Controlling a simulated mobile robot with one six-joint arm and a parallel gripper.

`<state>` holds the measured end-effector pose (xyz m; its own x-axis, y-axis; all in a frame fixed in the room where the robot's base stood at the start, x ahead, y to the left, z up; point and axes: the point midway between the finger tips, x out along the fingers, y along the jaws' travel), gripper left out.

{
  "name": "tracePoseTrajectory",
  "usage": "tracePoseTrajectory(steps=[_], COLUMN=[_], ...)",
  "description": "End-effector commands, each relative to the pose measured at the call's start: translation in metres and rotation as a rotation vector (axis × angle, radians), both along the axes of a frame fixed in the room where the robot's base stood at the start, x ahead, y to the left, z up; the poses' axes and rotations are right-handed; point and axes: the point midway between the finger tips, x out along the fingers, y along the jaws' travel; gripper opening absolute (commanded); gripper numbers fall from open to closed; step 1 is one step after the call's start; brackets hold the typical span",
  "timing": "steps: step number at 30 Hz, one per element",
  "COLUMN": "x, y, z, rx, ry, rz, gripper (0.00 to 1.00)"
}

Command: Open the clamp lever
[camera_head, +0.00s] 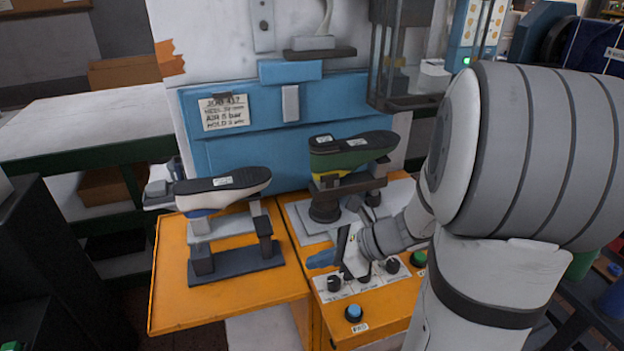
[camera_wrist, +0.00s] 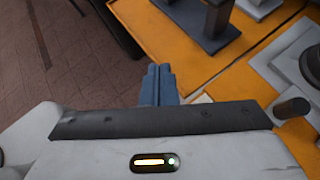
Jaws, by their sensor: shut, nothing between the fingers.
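My gripper (camera_head: 310,262) reaches in from the right, low over the front of the orange machine. Its blue fingers point left and are closed together, empty; they also show in the wrist view (camera_wrist: 158,85). I cannot pick out the clamp lever with certainty. A short dark cylinder (camera_wrist: 292,108) lies just right of my gripper in the wrist view; I cannot tell whether it is the lever's handle. A green and yellow shoe last with a black sole (camera_head: 352,150) sits on a right-hand support behind my gripper. A white last with a black sole (camera_head: 222,184) sits on the left station.
A control panel with dark knobs (camera_head: 334,283) and a blue button (camera_head: 354,313) lies just below my gripper. A dark stand (camera_head: 237,262) is on the orange left table (camera_head: 180,300). A blue panel with a label (camera_head: 225,112) rises behind. Open floor (camera_wrist: 50,60) lies left.

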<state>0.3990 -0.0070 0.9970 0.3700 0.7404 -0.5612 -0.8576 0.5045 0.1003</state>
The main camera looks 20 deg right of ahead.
Motion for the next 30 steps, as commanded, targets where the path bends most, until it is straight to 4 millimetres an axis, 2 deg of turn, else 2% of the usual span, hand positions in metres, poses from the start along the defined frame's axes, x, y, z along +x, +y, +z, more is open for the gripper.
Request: tracePoseTrajectory(steps=[1, 3, 6, 9, 12, 17, 26, 30], x=[0.016, 0.036, 0.054, 0.061, 0.062, 0.062, 0.064, 0.074], y=[-0.024, -0.057, -0.107, -0.150, -0.178, -0.194, -0.193, -0.188], z=[-0.011, -0.018, -0.029, -0.039, -0.046, -0.049, -0.049, -0.051], rx=[0.141, 0.330, 0.574, 0.762, 0.881, 0.950, 0.947, 0.945], ry=[0.073, 0.148, 0.222, 0.260, 0.274, 0.280, 0.279, 0.280], rz=[-0.189, -0.424, -0.701, -0.897, -1.014, -1.075, -1.073, -1.069], gripper=[0.00, 0.00, 0.00, 0.00, 0.00, 0.00, 0.00, 0.00])
